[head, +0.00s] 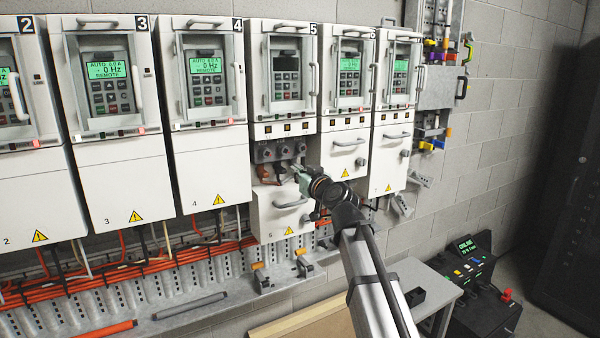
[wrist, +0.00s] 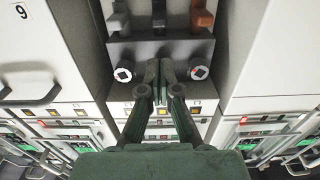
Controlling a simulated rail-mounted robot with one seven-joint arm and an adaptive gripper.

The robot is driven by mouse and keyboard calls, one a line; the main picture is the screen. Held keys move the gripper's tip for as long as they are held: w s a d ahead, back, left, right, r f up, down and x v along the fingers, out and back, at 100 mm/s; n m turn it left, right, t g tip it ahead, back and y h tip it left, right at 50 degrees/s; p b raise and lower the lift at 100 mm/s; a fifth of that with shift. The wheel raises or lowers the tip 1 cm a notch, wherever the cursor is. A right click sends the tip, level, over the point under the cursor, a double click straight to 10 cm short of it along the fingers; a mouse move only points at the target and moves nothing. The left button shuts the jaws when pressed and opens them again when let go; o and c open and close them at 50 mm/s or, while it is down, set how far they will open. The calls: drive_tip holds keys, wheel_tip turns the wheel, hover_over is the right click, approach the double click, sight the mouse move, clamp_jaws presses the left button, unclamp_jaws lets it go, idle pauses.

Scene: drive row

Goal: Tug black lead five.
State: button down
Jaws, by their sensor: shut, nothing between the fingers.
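Drive 5 (head: 281,80) has a dark display, and its lower compartment (head: 258,150) is uncovered, showing a row of round terminals. My gripper (head: 298,174) is in front of this compartment. In the wrist view my gripper (wrist: 160,68) is shut and empty, its tips between two round screw terminals and over the middle one. It appears apart from the black lead; exact depth is unclear.
The lower cover (head: 275,222) of drive 5 hangs below the compartment. Drives 4 (head: 207,90) and 6 (head: 347,80) flank it closely with covers shut. A grey tray (head: 195,314) with orange cables runs underneath. A bench (head: 436,280) stands at the right.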

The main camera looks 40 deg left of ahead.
sight(279, 163)
drive_tip(key=p+x, duration=0.3)
drive_tip(key=x, duration=0.4)
drive_tip(key=shift+w+a, duration=0.1)
drive_tip(key=shift+a, duration=0.25)
drive_tip(key=shift+f+b, duration=0.55)
drive_tip(key=shift+b, duration=0.15)
idle(0.6)
drive_tip(key=shift+f, duration=0.15)
idle(0.3)
drive_tip(key=shift+r+b, duration=0.2)
drive_tip(key=shift+b, duration=0.15)
